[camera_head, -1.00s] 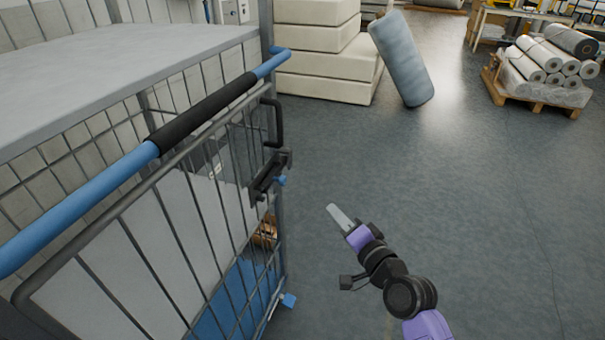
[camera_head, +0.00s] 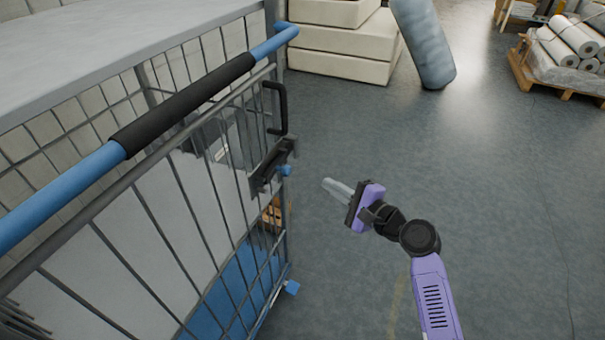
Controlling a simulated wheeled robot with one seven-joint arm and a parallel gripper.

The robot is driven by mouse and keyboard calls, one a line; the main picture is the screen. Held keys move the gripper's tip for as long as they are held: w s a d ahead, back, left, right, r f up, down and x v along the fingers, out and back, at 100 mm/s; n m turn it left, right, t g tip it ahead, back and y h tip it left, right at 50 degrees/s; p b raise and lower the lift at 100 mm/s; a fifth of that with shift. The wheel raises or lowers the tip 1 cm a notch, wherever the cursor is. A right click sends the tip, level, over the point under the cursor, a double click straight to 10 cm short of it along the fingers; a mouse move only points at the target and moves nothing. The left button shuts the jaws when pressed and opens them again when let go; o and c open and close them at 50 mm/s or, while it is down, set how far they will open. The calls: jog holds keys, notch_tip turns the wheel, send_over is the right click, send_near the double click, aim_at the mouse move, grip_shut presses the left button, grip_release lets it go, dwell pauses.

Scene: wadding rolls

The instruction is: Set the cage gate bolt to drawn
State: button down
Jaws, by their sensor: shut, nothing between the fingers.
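The cage gate (camera_head: 165,222) is a grey barred panel at the left, under a blue rail with a black grip. I cannot tell the bolt's position from this view. My gripper (camera_head: 326,183) is to the right of the bolt, apart from it and from the gate. Its pale fingers point left toward the bolt and are shut, with nothing between them.
A black handle (camera_head: 281,108) sits above the bolt. Cream blocks (camera_head: 340,62) and a tilted grey-blue roll (camera_head: 424,45) stand behind. A pallet of rolls (camera_head: 556,88) is at the back right. The floor on the right is clear.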

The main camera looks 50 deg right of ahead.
jog(key=w+d+f, duration=0.1)
jog(key=w, duration=0.9)
jog(key=shift+s+a+r+p, duration=0.15)
jog(key=shift+a+r, duration=0.1)
jog(key=shift+a, duration=0.35)
jog(key=shift+s+a+r+p, duration=0.15)
jog(key=shift+a+r, duration=0.05)
jog(key=shift+a, duration=0.35)
jog(key=shift+s+a+r+p, duration=0.15)
jog(key=shift+a+r, duration=0.1)
jog(key=shift+a, duration=0.35)
jog(key=shift+s+a+p, duration=0.25)
jog(key=shift+a+p, duration=0.25)
jog(key=shift+a, duration=0.35)
jog(key=shift+s+a+p, duration=0.3)
jog(key=shift+a+p, duration=0.25)
jog(key=shift+a, duration=0.25)
jog(key=shift+s+a+p, duration=0.25)
jog(key=shift+a+p, duration=0.25)
jog(key=shift+a, duration=0.35)
jog(key=shift+f, duration=0.15)
